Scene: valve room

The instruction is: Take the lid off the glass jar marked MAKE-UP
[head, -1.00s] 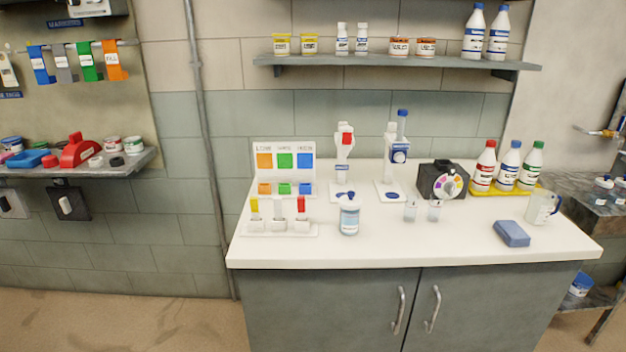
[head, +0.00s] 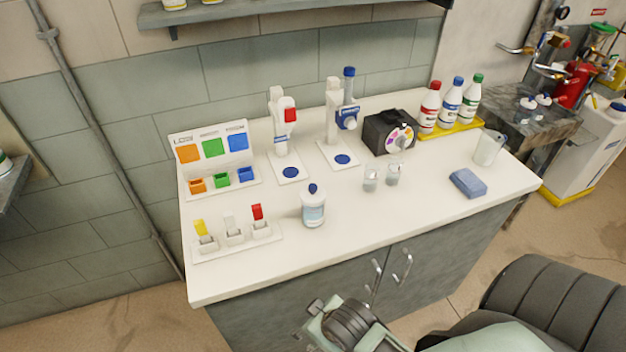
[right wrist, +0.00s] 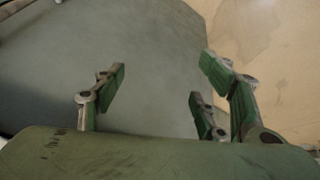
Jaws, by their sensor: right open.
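A jar (head: 313,210) with a blue-and-white label and a blue-knobbed lid (head: 313,190) stands upright near the front edge of the white counter. The lid sits on it, and its lettering is too small to read. My right gripper (head: 312,318) is low in front of the counter, below its top and apart from the jar. In the right wrist view its green fingers (right wrist: 160,95) are spread and empty, facing the grey cabinet front. My left gripper is not in view.
The white counter (head: 400,205) carries a lever stand (head: 235,235) left of the jar, two small beakers (head: 371,179) to its right, and two white dispensers (head: 283,140) behind. A blue sponge (head: 467,183) lies farther right. Cabinet doors (head: 300,285) are below.

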